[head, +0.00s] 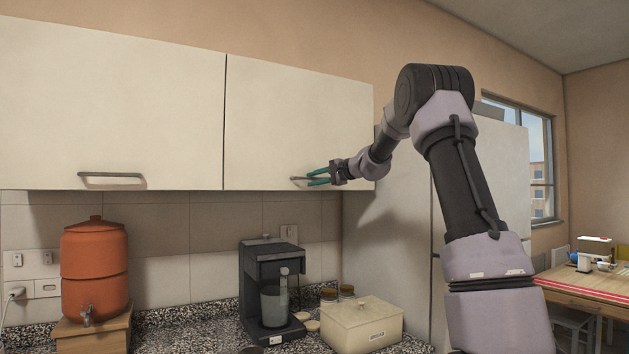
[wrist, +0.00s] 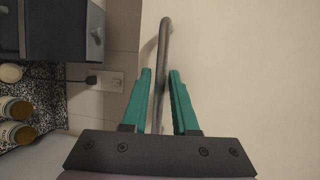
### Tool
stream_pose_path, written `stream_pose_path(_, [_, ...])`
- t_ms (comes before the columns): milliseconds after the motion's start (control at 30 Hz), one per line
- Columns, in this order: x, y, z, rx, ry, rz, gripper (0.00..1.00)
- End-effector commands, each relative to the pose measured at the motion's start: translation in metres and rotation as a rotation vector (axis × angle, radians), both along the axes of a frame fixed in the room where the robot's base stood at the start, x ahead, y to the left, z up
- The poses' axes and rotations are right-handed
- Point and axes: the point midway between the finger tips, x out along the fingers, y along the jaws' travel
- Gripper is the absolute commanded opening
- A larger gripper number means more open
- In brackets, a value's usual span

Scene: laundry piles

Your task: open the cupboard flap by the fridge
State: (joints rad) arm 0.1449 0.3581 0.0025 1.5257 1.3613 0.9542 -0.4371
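The cream cupboard flap (head: 290,120) next to the fridge (head: 395,240) is shut, its front flush with the flap to its left. Its grey bar handle (head: 298,180) sits low on the flap. My gripper (head: 315,177) is at the handle's right part, its teal fingers pointing left. In the wrist view, the handle (wrist: 164,45) runs between the two teal fingers of my gripper (wrist: 162,78), with a small gap showing on each side. The fingers are open around the bar. The flap face (wrist: 250,80) fills the right of the wrist view.
A second closed flap (head: 110,90) with its own handle is to the left. Below, the counter holds an orange water filter (head: 95,265), a black coffee machine (head: 268,290), jars and a cream bread box (head: 362,325). A table (head: 590,287) stands far right.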

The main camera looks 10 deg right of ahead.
Motion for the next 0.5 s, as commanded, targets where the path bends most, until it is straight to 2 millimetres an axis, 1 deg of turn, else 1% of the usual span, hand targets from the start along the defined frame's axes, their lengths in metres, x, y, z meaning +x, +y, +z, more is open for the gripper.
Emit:
stream_pose_path(67, [-0.0002, -0.0001, -0.0001, 0.0, 0.0, 0.0, 0.27])
stream_pose_path(100, [-0.0002, -0.0001, -0.0001, 0.0, 0.0, 0.0, 0.12])
stream_pose_path(133, [-0.0001, -0.0002, -0.0001, 0.0, 0.0, 0.0, 0.0])
stream_pose_path(500, [-0.0003, -0.0004, -0.0003, -0.001, 0.001, 0.0, 0.0])
